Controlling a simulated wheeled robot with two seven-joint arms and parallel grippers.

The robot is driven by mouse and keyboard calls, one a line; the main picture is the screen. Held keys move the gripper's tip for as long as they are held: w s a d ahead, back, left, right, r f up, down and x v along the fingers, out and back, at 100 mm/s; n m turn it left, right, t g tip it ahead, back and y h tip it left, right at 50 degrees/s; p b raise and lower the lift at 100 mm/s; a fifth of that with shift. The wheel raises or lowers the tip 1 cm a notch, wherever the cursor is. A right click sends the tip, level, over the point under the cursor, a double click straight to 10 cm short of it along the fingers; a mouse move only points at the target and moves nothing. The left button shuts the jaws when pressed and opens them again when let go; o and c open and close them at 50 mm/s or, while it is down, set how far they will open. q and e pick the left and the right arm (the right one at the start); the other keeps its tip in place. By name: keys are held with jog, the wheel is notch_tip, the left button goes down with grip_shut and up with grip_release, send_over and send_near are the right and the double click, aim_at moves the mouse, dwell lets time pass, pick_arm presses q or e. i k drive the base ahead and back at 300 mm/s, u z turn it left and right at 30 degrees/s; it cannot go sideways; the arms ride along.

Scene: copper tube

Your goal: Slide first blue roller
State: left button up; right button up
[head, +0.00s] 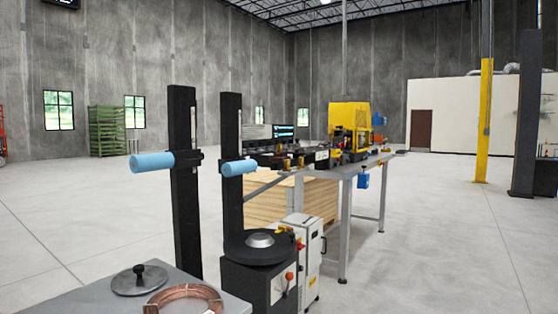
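Two light blue rollers show in the head view. The nearer blue roller (152,162) sticks out to the left from a bracket on a tall black post (183,222). The other blue roller (240,168) sits on a second black post (231,125), a little farther right. Both rollers lie roughly level. A copper tube coil (183,298) lies on a grey surface at the bottom left, partly cut off by the frame edge. Neither of my grippers is in view.
A round grey lid (139,280) with a knob lies beside the coil. A black turntable (265,247) stands at the second post's foot. Behind it are a white cabinet (303,255) and a long workbench (345,171) with a yellow machine (349,127). Open floor lies left and right.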

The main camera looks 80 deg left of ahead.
aim_at(180, 159)
jog(key=u, duration=1.85)
jog(key=i, duration=3.8)
jog(key=u, duration=4.4)
